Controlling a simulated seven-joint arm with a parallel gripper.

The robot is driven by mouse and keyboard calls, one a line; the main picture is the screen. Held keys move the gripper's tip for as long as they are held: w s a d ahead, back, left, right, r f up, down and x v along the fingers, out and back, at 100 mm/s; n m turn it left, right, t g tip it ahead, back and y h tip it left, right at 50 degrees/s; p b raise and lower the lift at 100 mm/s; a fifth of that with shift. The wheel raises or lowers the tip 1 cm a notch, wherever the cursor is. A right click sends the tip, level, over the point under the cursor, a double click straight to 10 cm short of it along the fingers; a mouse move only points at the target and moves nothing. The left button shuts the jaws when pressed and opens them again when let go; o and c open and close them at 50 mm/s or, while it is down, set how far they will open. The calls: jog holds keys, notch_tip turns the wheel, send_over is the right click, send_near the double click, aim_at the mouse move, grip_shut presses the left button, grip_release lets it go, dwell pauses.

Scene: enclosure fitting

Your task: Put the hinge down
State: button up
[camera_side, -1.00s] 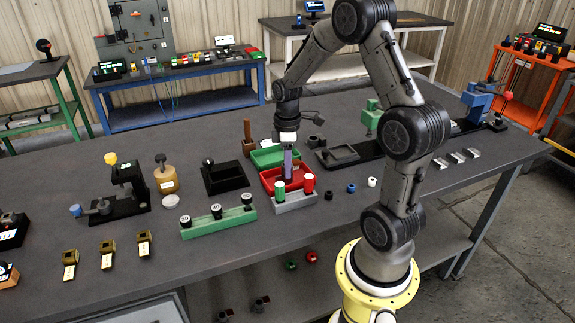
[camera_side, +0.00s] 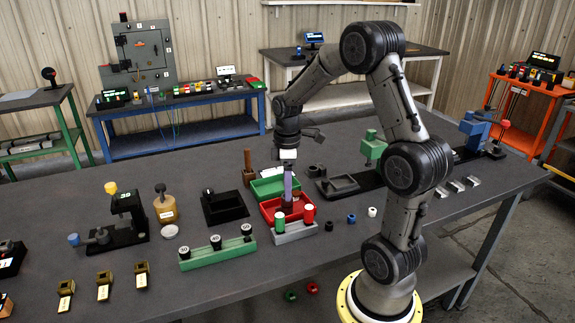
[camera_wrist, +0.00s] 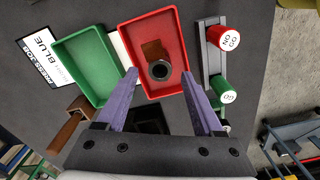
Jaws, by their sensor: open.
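A small brown part with a dark round ring on it, apparently the hinge (camera_wrist: 154,49), lies in the red tray (camera_wrist: 125,35). The red tray also shows in the side view (camera_side: 267,208). My gripper (camera_wrist: 153,69) has two purple fingers. They stand apart on either side of the brown part, with nothing visible gripped between them. In the side view my gripper (camera_side: 288,190) points down over the red tray. That view shows the part too small to make out, and I cannot tell whether a finger touches it.
A green tray (camera_wrist: 68,54) adjoins the red one. A grey holder with red and green gauge plugs (camera_side: 296,232) stands in front. A green rack with black knobs (camera_side: 217,250) stands to the front left.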

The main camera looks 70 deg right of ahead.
notch_tip(320, 180, up, 8)
jog(key=s+a+r+m+t, duration=0.25)
jog(key=a+r, duration=0.25)
jog(key=a, duration=0.6)
jog(key=s+a+m+t, duration=0.2)
jog(key=s+a+t, duration=0.1)
jog(key=s+a, duration=0.6)
jog(key=shift+s+a, duration=0.4)
jog(key=shift+s, duration=0.15)
jog(key=shift+f+m, duration=0.1)
jog(key=shift+m, duration=0.15)
